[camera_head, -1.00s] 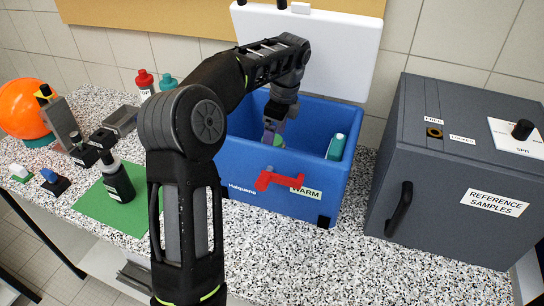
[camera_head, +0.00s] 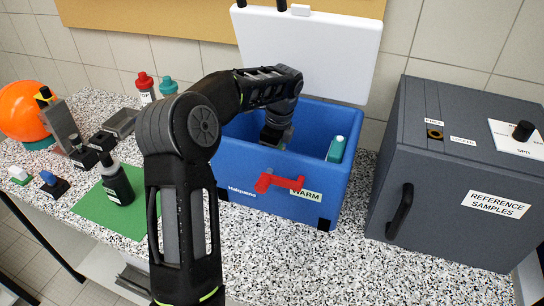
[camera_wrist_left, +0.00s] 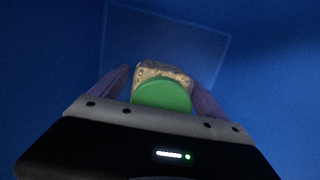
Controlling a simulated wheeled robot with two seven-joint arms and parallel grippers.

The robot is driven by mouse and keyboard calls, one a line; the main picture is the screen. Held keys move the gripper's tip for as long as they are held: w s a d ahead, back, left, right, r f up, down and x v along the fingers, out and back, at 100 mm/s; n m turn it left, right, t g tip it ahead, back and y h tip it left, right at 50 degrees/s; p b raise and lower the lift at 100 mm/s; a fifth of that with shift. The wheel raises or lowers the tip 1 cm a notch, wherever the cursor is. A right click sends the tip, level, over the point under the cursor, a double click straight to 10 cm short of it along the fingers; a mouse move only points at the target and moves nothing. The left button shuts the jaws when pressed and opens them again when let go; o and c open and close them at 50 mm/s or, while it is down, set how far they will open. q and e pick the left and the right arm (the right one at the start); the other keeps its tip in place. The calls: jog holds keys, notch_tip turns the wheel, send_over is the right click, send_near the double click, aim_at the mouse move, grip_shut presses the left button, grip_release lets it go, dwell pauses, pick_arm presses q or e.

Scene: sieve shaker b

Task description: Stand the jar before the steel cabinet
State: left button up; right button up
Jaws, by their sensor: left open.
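A jar with a round green lid (camera_wrist_left: 163,95) and a speckled side stands in the blue interior, seen in the left wrist view. My left gripper (camera_wrist_left: 160,82) is open, with one finger on each side of the jar; I cannot tell whether they touch it. In the head view my left gripper (camera_head: 272,141) reaches down into the blue cooler box (camera_head: 262,187), and the jar is hidden there. The grey steel cabinet (camera_head: 447,180) marked "REFERENCE SAMPLES" stands at the right, its door closed. My right gripper is not in view.
The white lid (camera_head: 310,50) is raised behind. A red latch (camera_head: 277,182) sticks out in front. The speckled counter (camera_head: 300,260) is clear before the box and cabinet. A dark bottle (camera_head: 117,183) stands on a green mat.

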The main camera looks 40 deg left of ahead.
pick_arm(q)
jog(key=shift+c, duration=0.3)
grip_shut()
dwell(1.1)
